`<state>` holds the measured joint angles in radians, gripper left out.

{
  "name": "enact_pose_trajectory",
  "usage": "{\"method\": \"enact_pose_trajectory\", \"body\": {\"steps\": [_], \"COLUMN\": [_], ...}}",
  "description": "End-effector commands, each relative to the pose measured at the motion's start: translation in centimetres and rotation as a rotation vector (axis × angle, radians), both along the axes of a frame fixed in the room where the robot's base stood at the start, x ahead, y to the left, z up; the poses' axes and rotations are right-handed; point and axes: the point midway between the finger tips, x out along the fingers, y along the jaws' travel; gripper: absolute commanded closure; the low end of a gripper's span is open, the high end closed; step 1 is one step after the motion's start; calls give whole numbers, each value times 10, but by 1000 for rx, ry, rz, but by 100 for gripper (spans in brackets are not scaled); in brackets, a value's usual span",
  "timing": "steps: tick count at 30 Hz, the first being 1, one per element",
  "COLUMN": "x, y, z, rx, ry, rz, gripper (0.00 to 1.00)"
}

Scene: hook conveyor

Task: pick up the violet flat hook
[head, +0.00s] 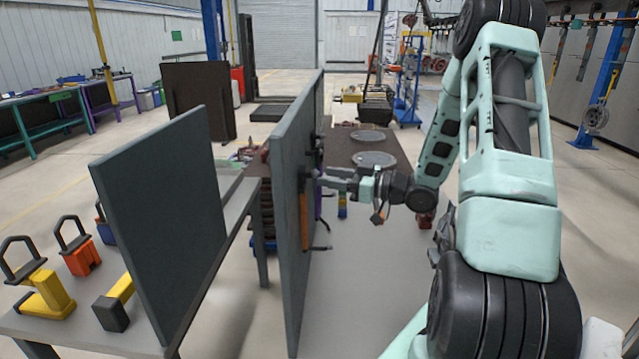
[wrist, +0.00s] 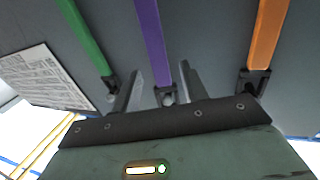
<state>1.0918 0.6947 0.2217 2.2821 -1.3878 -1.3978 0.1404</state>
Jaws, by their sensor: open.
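The violet flat hook (wrist: 150,42) hangs against a grey upright panel in the wrist view, with its dark end fitting pointing toward my gripper. In the head view a sliver of violet (head: 318,203) shows beside the panel. My gripper (wrist: 160,70) is open, one finger on each side of the violet hook's lower end. I cannot tell whether either finger touches it. In the head view my gripper (head: 330,180) is close to the panel's right face.
A green hook (wrist: 86,38) hangs left of the violet one and an orange hook (wrist: 268,35) hangs right. The grey panel (head: 292,130) stands upright. Another grey panel (head: 165,210) stands on a table at left, near yellow and orange hooked blocks (head: 82,258).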

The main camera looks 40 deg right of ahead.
Motion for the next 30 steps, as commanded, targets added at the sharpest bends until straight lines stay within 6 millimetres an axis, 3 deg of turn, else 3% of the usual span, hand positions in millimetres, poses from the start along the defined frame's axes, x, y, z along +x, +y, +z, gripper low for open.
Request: {"method": "enact_pose_trajectory", "body": {"steps": [10,11,15,16,30], "x": [11,11,11,11,6], "y": [5,5,5,5,2], "z": [0,0,0,0,5], "rx": [0,0,0,0,-2], "ry": [0,0,0,0,-2], "rz": [-1,-1,-1,-1,-1], "gripper": [56,59,98,100,100]}}
